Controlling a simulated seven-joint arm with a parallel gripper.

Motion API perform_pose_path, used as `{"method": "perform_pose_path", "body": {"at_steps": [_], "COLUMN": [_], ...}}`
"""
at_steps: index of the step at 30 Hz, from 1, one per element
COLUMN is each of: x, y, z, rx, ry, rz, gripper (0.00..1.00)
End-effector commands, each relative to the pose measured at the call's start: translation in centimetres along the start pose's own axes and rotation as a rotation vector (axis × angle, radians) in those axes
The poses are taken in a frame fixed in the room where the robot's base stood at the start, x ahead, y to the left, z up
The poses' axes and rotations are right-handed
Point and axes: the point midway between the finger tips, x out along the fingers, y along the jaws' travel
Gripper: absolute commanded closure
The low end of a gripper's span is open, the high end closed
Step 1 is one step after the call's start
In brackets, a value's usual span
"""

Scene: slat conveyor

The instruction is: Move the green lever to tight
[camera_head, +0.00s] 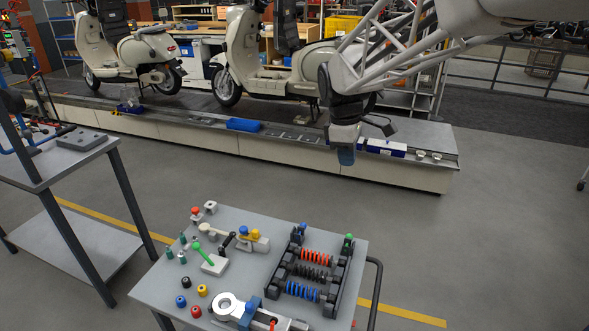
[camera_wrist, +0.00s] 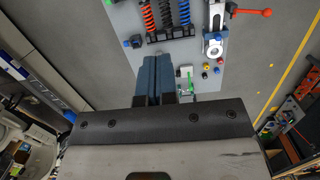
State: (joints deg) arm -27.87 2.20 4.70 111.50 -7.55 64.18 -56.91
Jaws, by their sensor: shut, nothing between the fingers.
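The green lever (camera_head: 202,253) stands tilted on a small pale base plate (camera_head: 214,265), on the left half of the grey cart top (camera_head: 345,252). In the wrist view the green lever (camera_wrist: 190,88) shows small, just right of my fingers, beside its pale base. No "tight" mark is readable in either view. My gripper (camera_head: 346,157) hangs high and well behind the cart, near the conveyor edge, pointing down. Its blue fingers (camera_wrist: 154,62) are together with nothing between them, and apart from the lever.
Around the lever are a black-handled clamp (camera_head: 227,243), several coloured knobs and green-topped pegs. A rack of red, black and blue springs (camera_head: 310,273) fills the cart's right side. The conveyor (camera_head: 290,155) carries scooters behind. A side table (camera_head: 55,160) stands left.

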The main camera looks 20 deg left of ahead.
Motion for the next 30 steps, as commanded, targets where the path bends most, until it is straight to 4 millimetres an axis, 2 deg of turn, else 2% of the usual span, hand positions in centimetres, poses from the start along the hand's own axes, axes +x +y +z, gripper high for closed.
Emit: {"method": "perform_pose_path", "body": {"at_steps": [1,15,30], "x": [0.3,2.5,6.1], "y": [0.4,3.3,4.1], "z": [-1.2,-12.1,-24.4], "rx": [-0.034,-0.369,-0.726], "ry": [-0.005,-0.054,-0.106], "rz": [-0.004,-0.032,-0.069], "gripper": [1.00,1.00,1.00]}}
